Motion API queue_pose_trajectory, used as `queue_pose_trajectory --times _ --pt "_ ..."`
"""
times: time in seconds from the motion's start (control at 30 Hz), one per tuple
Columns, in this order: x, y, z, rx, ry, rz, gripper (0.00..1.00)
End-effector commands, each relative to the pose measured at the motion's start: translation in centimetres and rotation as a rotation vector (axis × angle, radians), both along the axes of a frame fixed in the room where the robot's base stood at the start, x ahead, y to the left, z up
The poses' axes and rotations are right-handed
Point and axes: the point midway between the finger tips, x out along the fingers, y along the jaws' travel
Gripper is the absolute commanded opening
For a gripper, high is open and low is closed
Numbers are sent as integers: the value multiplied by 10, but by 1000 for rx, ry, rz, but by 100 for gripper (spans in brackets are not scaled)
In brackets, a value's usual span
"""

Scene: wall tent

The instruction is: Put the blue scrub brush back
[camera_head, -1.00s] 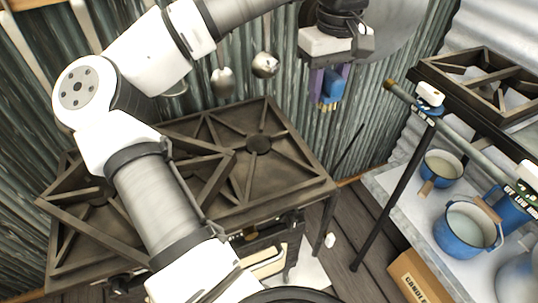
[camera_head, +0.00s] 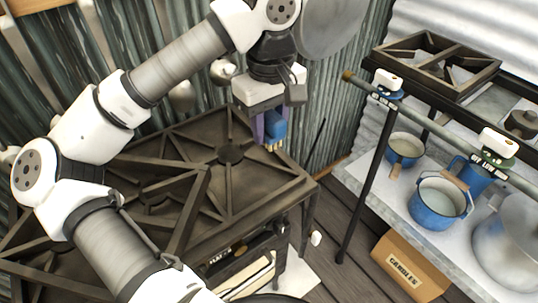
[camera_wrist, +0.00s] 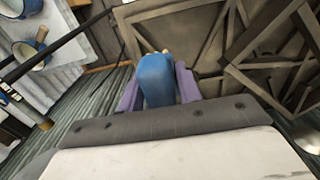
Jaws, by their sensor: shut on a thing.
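The blue scrub brush (camera_head: 275,124) is held between the purple fingers of my gripper (camera_head: 268,134). Its pale bristle end points down. My gripper is shut on it, above the right rear part of the dark stove top (camera_head: 230,152) and apart from it. In the wrist view the blue brush (camera_wrist: 155,80) sits between both purple fingers (camera_wrist: 158,92), and its lower end is mostly hidden behind its own body.
A shelf (camera_head: 365,180) at right holds blue enamel pots (camera_head: 437,202) and a mug. A metal rail (camera_head: 430,135) with small labelled units crosses above it. A box marked candles (camera_head: 408,268) stands below. Utensils (camera_head: 222,70) hang on the corrugated wall. Plank floor lies between stove and shelf.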

Motion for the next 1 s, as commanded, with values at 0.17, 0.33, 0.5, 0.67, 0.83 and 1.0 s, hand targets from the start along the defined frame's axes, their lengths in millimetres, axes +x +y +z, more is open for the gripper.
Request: queue_pose_trajectory --times 0.17,0.33,0.5,0.67,0.83,1.0 --pt "0 1 -27 1 -1 2 13" --pt "0 1 -37 0 0 2 13" --pt "0 1 -62 0 1 1 13" --pt "0 0 -74 0 -2 1 13" --pt "0 0 -74 0 -2 1 13" --pt "0 0 -78 1 -2 2 13"
